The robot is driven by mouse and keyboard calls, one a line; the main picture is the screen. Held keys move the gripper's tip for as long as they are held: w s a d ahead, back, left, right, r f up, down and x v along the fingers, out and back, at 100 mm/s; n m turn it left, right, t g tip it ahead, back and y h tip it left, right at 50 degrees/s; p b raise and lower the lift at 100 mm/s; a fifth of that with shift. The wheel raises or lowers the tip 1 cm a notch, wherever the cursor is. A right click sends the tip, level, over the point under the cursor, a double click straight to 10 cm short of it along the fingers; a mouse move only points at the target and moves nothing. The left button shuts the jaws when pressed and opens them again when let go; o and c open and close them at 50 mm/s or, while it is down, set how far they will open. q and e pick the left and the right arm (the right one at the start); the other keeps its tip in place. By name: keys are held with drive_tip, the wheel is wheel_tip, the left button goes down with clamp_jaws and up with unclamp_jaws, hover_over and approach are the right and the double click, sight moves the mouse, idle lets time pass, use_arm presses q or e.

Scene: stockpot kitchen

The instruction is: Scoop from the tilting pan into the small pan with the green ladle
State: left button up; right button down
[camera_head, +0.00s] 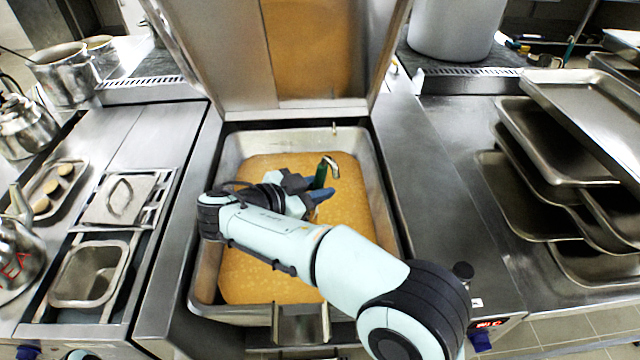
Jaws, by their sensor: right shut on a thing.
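The tilting pan (375,175) stands open in the middle, its lid raised behind it, holding an orange-brown liquid (255,285). My right gripper (312,193) is over the pan, shut on the green ladle (321,176). The ladle's green handle stands up from the fingers, with its hooked metal end on top. The ladle's bowl is hidden, so I cannot tell whether it is in the liquid. A small square metal pan (90,273), seemingly empty, sits in the left counter. My left gripper is out of view.
Beside the small pan are a lidded insert (120,198), a tray with round pieces (52,190) and a kettle (15,250). A pot (68,75) stands back left. Stacked metal trays (560,130) fill the right. The counter right of the tilting pan is clear.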

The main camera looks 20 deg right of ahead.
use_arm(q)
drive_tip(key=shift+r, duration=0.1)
use_arm(e)
drive_tip(key=p, duration=0.2)
drive_tip(key=shift+r+p, duration=0.25)
drive_tip(key=shift+p, duration=0.15)
drive_tip(key=shift+f, duration=0.2)
wheel_tip(320, 180, down, 2)
drive_tip(key=shift+f+b, duration=0.15)
drive_tip(key=shift+b, duration=0.25)
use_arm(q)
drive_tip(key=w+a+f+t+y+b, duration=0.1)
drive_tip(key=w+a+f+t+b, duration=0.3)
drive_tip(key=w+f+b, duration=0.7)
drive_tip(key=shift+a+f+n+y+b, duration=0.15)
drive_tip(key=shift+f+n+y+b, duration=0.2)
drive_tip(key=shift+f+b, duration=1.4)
use_arm(e)
wheel_tip(320, 180, down, 16)
drive_tip(key=b, duration=0.1)
drive_tip(key=shift+r, duration=0.25)
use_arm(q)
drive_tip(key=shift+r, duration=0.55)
